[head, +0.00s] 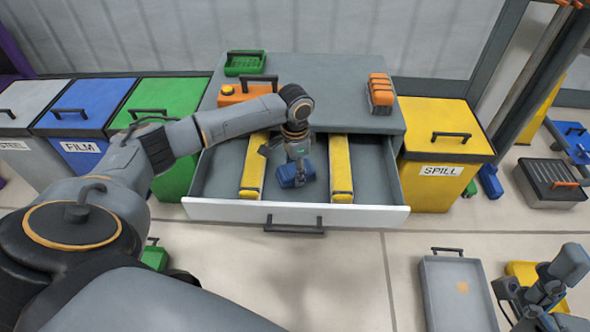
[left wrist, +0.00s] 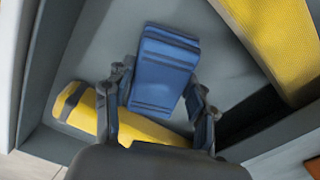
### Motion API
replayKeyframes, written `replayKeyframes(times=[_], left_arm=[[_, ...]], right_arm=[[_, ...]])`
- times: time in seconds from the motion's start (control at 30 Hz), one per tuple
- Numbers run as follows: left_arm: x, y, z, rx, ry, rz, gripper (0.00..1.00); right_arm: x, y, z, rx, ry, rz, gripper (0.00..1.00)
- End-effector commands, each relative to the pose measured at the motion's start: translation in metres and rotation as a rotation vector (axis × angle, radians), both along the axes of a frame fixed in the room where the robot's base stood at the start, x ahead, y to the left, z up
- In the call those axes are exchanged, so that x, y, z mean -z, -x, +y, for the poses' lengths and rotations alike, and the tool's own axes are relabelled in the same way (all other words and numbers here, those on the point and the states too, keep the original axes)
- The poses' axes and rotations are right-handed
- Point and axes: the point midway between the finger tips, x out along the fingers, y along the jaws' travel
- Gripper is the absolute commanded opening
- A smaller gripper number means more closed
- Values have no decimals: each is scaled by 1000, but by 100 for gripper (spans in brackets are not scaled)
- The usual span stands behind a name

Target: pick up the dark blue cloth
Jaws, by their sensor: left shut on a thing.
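The dark blue cloth (head: 291,181) is a folded bundle in the open grey drawer (head: 220,170), between two yellow rolls. My left gripper (head: 297,165) reaches down into the drawer and is shut on the cloth. In the left wrist view the folded cloth (left wrist: 165,62) lies between the two fingers of my left gripper (left wrist: 160,80), one on each side.
Yellow rolls (head: 254,168) (head: 341,170) flank the cloth. The drawer's white front (head: 350,215) is pulled out. On the cabinet top are a green tray (head: 245,63) and an orange pack (head: 380,92). A yellow spill bin (head: 440,150) stands at right.

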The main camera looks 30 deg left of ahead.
Motion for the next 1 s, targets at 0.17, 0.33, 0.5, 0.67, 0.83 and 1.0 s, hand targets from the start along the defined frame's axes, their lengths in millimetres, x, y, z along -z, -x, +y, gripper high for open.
replayKeyframes(times=[0.17, 0.33, 0.5, 0.67, 0.83, 1.0], left_arm=[[-23, 9, -2, 1, 1, -1, 19], [-43, 26, -6, 1, -1, -1, 19], [-64, 43, -10, 1, -1, -1, 19], [-79, 66, -15, 3, -1, 2, 19], [-90, 92, -22, 2, -1, 1, 19], [-100, 113, -27, 1, 0, -1, 19]], right_arm=[[14, -48, 10, 15, 87, 276, 100], [49, -90, 16, 30, 174, 569, 100], [96, -116, 16, 45, 258, 864, 100], [146, -123, 11, 57, 330, 1141, 100], [198, -114, 1, 68, 399, 1421, 100], [237, -94, -10, 75, 452, 1646, 100]])
